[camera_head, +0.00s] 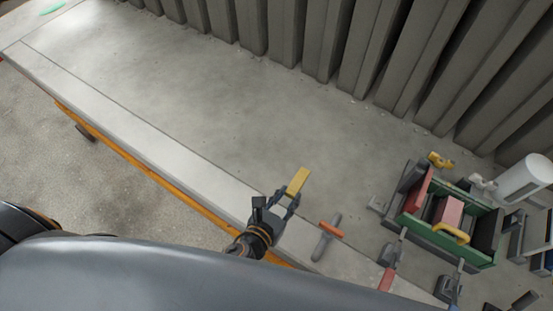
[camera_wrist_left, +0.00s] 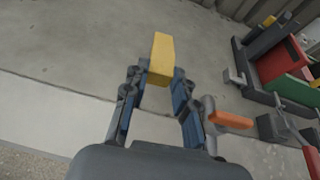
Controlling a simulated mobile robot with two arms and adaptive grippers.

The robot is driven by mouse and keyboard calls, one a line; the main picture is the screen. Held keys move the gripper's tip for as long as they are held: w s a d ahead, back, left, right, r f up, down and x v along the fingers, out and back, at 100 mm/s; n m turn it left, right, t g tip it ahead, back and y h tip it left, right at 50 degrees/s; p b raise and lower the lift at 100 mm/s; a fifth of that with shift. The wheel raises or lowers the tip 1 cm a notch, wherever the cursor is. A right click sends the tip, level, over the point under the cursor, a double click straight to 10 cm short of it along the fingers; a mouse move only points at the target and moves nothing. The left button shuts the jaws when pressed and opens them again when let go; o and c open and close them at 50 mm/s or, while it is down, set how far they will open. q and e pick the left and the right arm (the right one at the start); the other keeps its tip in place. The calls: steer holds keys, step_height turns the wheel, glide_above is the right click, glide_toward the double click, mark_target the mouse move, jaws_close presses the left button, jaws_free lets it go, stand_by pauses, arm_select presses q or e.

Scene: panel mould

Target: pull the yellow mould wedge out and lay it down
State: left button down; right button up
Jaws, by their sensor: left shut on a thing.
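The yellow mould wedge (camera_head: 298,181) is a small flat block held at the fingertips of my left gripper (camera_head: 287,202). The left wrist view shows the wedge (camera_wrist_left: 161,58) pointing away from me, its near end between the two fingers (camera_wrist_left: 160,85). My left gripper is shut on it. The wedge is over the grey concrete slab (camera_head: 200,90), near its front edge; I cannot tell the exact height above it. My right gripper is not in view.
An orange-handled tool (camera_head: 328,237) lies just right of my left gripper. Further right stand a green-sided box mould (camera_head: 445,232) with red parts, a yellow piece (camera_head: 440,160) and a white cylinder (camera_head: 524,178). Grey ribbed panels (camera_head: 360,50) line the back. The slab's left and middle are clear.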

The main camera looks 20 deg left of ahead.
arm_select(q)
steer(key=shift+s+d+f+h, duration=0.15)
steer(key=shift+s+f+h, duration=0.15)
steer(key=shift+s, duration=0.1)
steer(key=shift+m, duration=0.3)
step_height(320, 180, down, 8)
steer(key=b, duration=0.8)
steer(key=shift+s+d, duration=0.15)
steer(key=shift+f+b, duration=0.5)
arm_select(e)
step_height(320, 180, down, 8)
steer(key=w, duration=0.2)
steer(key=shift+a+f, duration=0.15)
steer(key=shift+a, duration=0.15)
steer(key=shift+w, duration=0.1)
arm_select(q)
steer(key=c, duration=1)
jaws_free()
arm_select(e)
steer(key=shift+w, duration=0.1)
